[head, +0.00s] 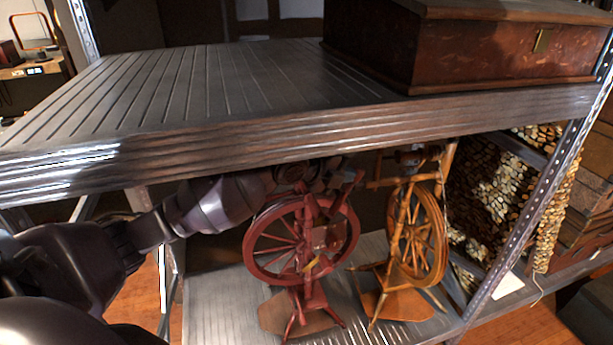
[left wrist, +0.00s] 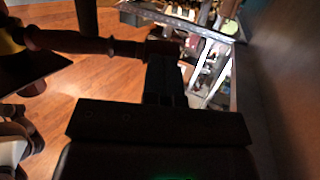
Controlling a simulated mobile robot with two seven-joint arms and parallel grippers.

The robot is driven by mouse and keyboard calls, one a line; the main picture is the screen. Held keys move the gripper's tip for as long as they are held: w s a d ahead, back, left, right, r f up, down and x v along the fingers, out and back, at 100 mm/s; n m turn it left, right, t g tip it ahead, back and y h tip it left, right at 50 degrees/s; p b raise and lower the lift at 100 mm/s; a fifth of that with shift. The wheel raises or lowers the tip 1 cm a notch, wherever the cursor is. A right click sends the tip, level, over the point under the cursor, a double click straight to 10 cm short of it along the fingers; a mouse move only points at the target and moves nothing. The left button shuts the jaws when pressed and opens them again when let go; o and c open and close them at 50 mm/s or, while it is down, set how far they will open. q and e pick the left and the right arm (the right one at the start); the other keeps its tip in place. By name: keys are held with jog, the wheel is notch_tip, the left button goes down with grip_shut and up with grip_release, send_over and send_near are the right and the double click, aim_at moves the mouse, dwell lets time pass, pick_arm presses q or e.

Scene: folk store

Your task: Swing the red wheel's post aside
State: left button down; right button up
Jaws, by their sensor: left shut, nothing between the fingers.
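The red spinning wheel (head: 347,240) stands on the lower shelf in the head view, its posts rising beneath the upper shelf. My left arm reaches in from the left, and my left gripper (head: 318,174) is at the top of the red wheel, dark and partly hidden among its upper parts. In the left wrist view my left gripper (left wrist: 164,62) is shut and empty. A turned reddish-brown post (left wrist: 90,44) runs across that view to the fingertips; I cannot tell whether they touch. My right gripper is not in view.
An orange-brown spinning wheel (head: 437,238) stands close to the right of the red one. The upper shelf (head: 190,85) is low above my arm and carries a reddish chest (head: 480,50). A metal upright (head: 530,215) stands at the right. The lower shelf's front left (head: 225,300) is clear.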

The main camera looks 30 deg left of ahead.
aim_at(357, 171)
pick_arm(q)
jog(key=shift+w+d+g+y, duration=0.3)
jog(key=shift+w, duration=0.05)
jog(key=shift+d+p+x, duration=0.25)
jog(key=shift+p+x, duration=0.35)
jog(key=shift+x, duration=0.45)
jog(key=w+d+f+b, duration=0.3)
jog(key=w+d+f, duration=0.1)
jog(key=f, duration=0.3)
jog(key=shift+x, duration=0.8)
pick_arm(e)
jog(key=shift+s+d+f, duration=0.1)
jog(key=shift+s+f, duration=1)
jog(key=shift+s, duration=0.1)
pick_arm(q)
jog(key=shift+d+r, duration=0.1)
jog(key=shift+r, duration=0.05)
